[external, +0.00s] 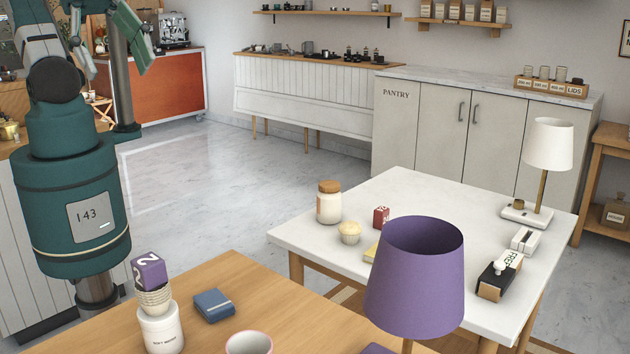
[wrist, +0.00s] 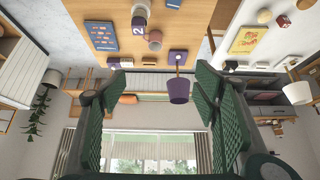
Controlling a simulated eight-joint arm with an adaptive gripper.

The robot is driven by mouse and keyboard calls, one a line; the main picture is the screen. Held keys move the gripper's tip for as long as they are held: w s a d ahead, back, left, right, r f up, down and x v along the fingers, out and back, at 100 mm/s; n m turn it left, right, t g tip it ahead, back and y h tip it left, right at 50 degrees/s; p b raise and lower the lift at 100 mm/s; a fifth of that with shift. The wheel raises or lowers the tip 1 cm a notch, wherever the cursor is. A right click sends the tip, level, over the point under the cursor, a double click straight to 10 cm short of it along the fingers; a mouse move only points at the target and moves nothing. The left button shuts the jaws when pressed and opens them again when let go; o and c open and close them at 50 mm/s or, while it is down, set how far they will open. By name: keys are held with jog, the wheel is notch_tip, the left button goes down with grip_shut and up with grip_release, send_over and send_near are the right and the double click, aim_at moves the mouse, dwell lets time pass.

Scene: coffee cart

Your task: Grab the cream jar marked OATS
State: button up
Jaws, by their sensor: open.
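A cream jar with a tan lid (external: 329,203) stands upright on the back left part of the white table in the external view. Its label is too small to read, so I cannot confirm the OATS marking. What looks like its lid (wrist: 306,4) shows at the top right edge of the wrist view. My gripper (wrist: 162,67) is open and empty, its two green padded fingers wide apart. It is in the air, well away from the jar and not touching anything.
A muffin (external: 349,233) and a red cube (external: 381,216) stand near the jar. A purple lamp (external: 415,275) rises in front of the white table. The wooden table holds a white pot (external: 161,330) under stacked cups and a purple cube, a blue book (external: 214,305) and a mug (external: 249,344).

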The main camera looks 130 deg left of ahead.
jog(key=w+a+r+n+g+y+b, duration=0.1)
jog(key=w+a+r+n+g+b, duration=0.35)
jog(key=a, duration=0.85)
jog(key=n+g+h+b, duration=0.1)
jog(key=n+g+b, duration=0.2)
jog(key=n+b, duration=0.55)
send_over(330, 184)
jog(key=p, duration=0.1)
notch_tip(330, 184, down, 2)
jog(key=n, duration=0.1)
notch_tip(330, 184, down, 42)
jog(key=shift+s+a+r, duration=0.1)
jog(key=shift+r, duration=0.1)
jog(key=shift+f, duration=0.1)
jog(key=shift+f, duration=1.3)
